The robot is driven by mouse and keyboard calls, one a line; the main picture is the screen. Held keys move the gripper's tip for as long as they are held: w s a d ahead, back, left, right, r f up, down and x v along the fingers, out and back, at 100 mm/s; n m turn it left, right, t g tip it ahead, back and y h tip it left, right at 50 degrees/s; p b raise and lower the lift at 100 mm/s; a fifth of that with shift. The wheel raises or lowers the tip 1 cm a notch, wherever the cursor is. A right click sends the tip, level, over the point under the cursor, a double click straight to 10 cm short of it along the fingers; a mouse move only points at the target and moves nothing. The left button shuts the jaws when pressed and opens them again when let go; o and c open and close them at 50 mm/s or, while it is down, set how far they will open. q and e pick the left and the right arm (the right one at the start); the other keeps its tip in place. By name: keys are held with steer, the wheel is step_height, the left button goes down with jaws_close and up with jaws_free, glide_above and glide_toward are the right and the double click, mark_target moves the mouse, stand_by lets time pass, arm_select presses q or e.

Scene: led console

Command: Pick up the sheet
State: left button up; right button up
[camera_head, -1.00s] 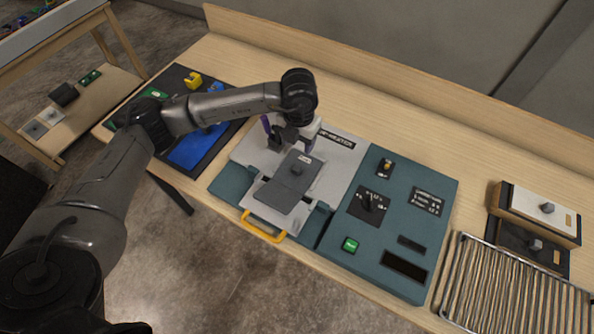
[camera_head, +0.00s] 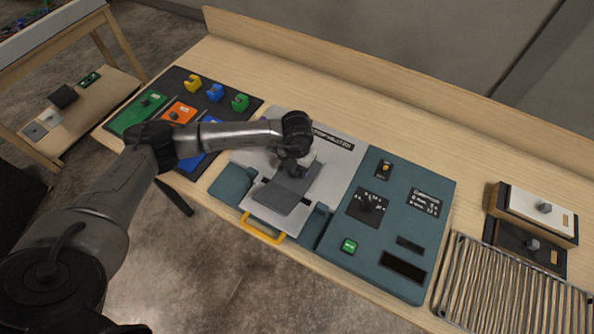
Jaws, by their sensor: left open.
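The sheet seems to be the dark grey flat piece (camera_head: 278,198) on the light tray with a yellow handle (camera_head: 262,232), at the front of the console. My left gripper (camera_head: 297,172) is over the sheet's far end, pointing down. It is open; the arm and hand hide its fingertips, so I cannot tell whether they touch the sheet. My right gripper is out of view.
The teal console panel (camera_head: 340,218) with a knob (camera_head: 367,204) and a green button (camera_head: 349,246) lies right of the tray. A wire rack (camera_head: 510,290) and two boxes stand at the far right. Coloured blocks sit on a black board (camera_head: 172,80) at left.

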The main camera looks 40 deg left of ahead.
arm_select(q)
steer(key=shift+f, duration=0.35)
jaws_close()
stand_by(0.3)
